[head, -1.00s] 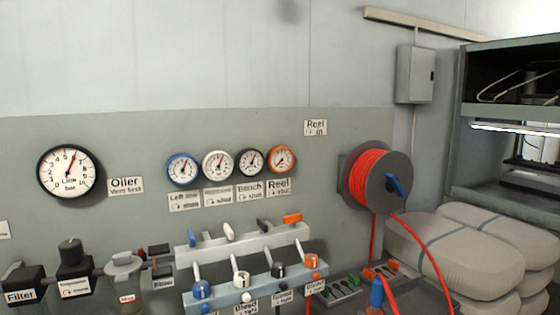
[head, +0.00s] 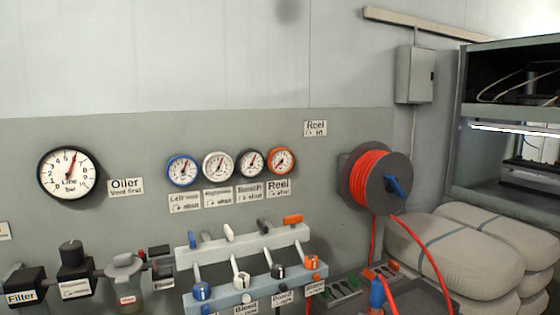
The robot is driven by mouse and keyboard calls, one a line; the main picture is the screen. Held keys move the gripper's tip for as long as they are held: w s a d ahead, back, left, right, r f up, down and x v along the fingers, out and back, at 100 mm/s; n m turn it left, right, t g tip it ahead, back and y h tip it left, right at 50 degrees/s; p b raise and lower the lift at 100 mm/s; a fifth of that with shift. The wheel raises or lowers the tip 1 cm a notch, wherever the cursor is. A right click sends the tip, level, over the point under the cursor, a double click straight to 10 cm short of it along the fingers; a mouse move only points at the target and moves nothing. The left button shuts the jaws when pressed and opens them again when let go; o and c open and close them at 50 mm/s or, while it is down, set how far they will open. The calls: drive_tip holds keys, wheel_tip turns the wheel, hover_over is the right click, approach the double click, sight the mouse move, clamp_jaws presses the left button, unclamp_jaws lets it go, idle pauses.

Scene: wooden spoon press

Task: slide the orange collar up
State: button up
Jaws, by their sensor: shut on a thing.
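In the head view, an orange collar (head: 312,262) sits at the right end of the lower row on the grey valve block (head: 262,284). Blue (head: 201,290), white (head: 241,279) and black (head: 278,270) collars stand left of it in the same row. An orange lever (head: 293,219) is on the pale upper bar above it. An orange-rimmed gauge (head: 282,160) hangs on the wall higher up. My gripper is not in view, so what it holds cannot be seen.
A red hose reel (head: 377,178) hangs right of the block, its hose running down to a bench tray. Large grey sacks (head: 465,245) lie at the right, before a shelf with a dark machine (head: 530,178). Filter and oiler units (head: 124,275) stand left.

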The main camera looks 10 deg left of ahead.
drive_tip(key=shift+r+p, duration=0.35)
drive_tip(key=shift+r, duration=0.1)
drive_tip(key=o, duration=1.9)
drive_tip(key=shift+p+v, duration=1.2)
drive_tip(key=shift+v, duration=3.35)
